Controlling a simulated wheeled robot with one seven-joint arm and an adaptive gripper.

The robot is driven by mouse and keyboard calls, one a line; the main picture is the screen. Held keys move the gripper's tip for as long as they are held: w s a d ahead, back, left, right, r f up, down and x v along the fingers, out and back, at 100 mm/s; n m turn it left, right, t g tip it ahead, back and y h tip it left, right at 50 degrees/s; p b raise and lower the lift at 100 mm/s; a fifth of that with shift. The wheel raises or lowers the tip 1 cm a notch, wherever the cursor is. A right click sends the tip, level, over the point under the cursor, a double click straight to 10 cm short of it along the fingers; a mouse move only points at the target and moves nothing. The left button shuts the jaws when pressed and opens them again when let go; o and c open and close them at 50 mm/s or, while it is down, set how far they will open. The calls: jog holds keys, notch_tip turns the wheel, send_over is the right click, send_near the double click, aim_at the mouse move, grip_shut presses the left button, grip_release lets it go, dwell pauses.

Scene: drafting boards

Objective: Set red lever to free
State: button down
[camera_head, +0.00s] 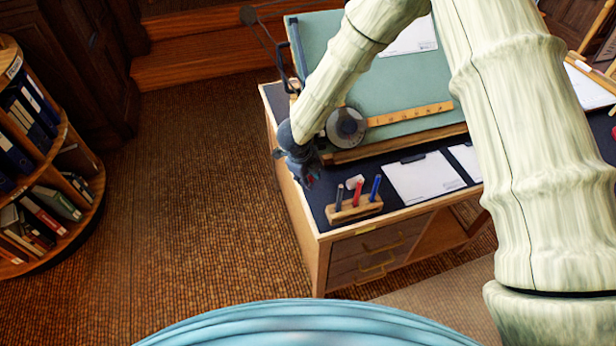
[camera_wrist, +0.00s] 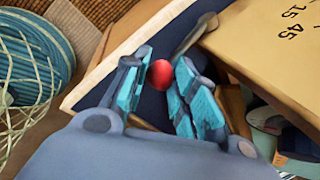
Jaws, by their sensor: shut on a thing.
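The red lever's round red knob (camera_wrist: 160,75) shows in the wrist view between the two fingers of my gripper (camera_wrist: 158,80). The fingers touch or nearly hide both sides of the knob and are shut on it. In the head view my gripper (camera_head: 308,172) is at the left edge of the desk, by the lower left corner of the green drafting board (camera_head: 397,83). The knob is barely visible there, and the rest of the lever and any position marks are hidden.
A wooden pen holder (camera_head: 355,209) with several pens stands to the right of my gripper. A clipboard (camera_head: 424,178) lies farther right. A ruler (camera_head: 410,115) and a round dial (camera_head: 346,127) are on the board. The carpet left of the desk is clear.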

jog(key=shift+w+a+r+p, duration=0.15)
jog(key=shift+w+r+p, duration=0.2)
jog(key=shift+r+p, duration=0.5)
jog(key=shift+w+a+r+p, duration=0.1)
jog(key=shift+w+r+p, duration=0.2)
jog(key=shift+w+r, duration=0.1)
jog(key=c, duration=1.2)
grip_release()
jog(key=shift+w+f, duration=0.1)
jog(key=shift+f, duration=0.05)
jog(key=shift+o, duration=0.2)
jog(key=shift+f, duration=0.15)
